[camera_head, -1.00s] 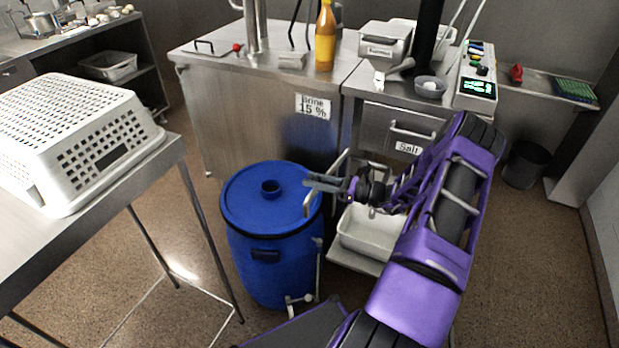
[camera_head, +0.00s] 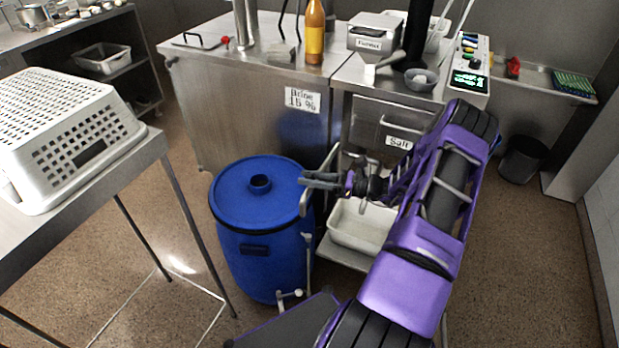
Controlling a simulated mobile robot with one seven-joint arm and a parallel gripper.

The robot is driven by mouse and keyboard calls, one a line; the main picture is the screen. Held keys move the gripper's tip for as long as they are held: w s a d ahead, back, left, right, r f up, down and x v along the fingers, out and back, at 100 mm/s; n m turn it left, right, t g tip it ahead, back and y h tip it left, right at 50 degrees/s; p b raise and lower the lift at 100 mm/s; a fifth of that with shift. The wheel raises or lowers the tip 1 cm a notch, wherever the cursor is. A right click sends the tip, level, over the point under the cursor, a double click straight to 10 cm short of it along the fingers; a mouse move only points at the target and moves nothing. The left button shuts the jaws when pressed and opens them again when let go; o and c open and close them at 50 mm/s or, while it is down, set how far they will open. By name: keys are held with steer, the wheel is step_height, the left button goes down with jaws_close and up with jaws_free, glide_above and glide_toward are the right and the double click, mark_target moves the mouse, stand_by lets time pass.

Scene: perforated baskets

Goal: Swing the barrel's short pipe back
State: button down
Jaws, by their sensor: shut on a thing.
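The short pipe (camera_head: 304,203) shows as a pale grey end beside the barrel's upper right edge. My gripper (camera_head: 307,181) points left at the rim and is shut on the short pipe. The fingers hide part of the pipe, and its joint is not clear.
A white tub (camera_head: 362,228) sits on a low shelf right of the barrel, under my arm. The steel brine counter (camera_head: 240,125) stands behind. A table with a perforated white basket (camera_head: 60,140) is at left. Floor between table and barrel is clear.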

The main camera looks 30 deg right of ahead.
steer(key=shift+s+d, duration=0.15)
steer(key=c, duration=0.5)
jaws_free()
steer(key=v, duration=1.7)
steer(key=shift+s+d+r, duration=0.15)
steer(key=shift+s, duration=0.05)
